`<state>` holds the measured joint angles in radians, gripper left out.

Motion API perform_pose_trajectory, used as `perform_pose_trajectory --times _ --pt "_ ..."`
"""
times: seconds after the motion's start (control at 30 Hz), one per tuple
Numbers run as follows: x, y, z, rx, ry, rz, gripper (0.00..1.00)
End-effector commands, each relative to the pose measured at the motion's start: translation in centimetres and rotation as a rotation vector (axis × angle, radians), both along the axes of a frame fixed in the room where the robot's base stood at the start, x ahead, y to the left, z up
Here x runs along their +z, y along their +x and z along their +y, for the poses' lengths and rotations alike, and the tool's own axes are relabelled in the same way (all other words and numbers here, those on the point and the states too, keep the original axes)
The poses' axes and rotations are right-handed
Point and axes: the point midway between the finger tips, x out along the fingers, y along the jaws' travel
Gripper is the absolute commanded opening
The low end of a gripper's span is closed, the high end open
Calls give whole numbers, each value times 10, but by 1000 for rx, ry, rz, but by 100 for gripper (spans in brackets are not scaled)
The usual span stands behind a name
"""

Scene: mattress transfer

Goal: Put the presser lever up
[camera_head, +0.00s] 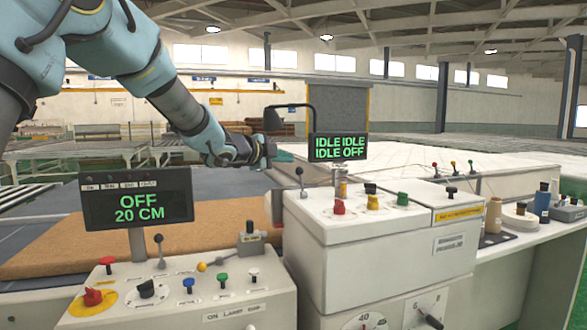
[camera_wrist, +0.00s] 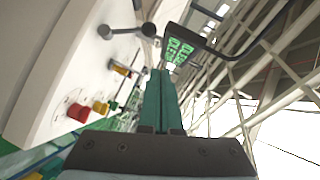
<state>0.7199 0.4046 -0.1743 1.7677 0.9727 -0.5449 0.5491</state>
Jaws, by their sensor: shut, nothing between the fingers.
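A thin lever with a dark ball knob (camera_head: 300,180) stands upright near the left edge of the right console's top. It also shows in the wrist view (camera_wrist: 147,30), its rod standing out from the pale panel. A second ball-topped lever (camera_head: 159,252) stands on the left console. No readable label shows which one is the presser lever. My gripper (camera_head: 288,157) is just behind and above the right console's lever in the head view. In the wrist view its teal fingers (camera_wrist: 162,72) are together and empty, with the knob ahead of them, apart from the tips.
The right console (camera_head: 320,215) carries red, yellow and green knobs and an IDLE display (camera_head: 338,147) on a post close to my gripper. The left console (camera_head: 235,310) carries an OFF 20 CM display (camera_head: 136,199). A brown mattress (camera_head: 120,232) lies behind it.

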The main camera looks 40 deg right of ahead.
Motion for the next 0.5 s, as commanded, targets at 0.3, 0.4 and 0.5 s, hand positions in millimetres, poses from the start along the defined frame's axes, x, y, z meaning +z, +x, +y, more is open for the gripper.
perform_pose_trajectory --times 0.3,0.4,0.5 --pt "16 -7 42 0 -1 -2 0" --pt "17 -8 46 0 -1 -1 0" --pt "17 -8 47 0 -1 -1 0"
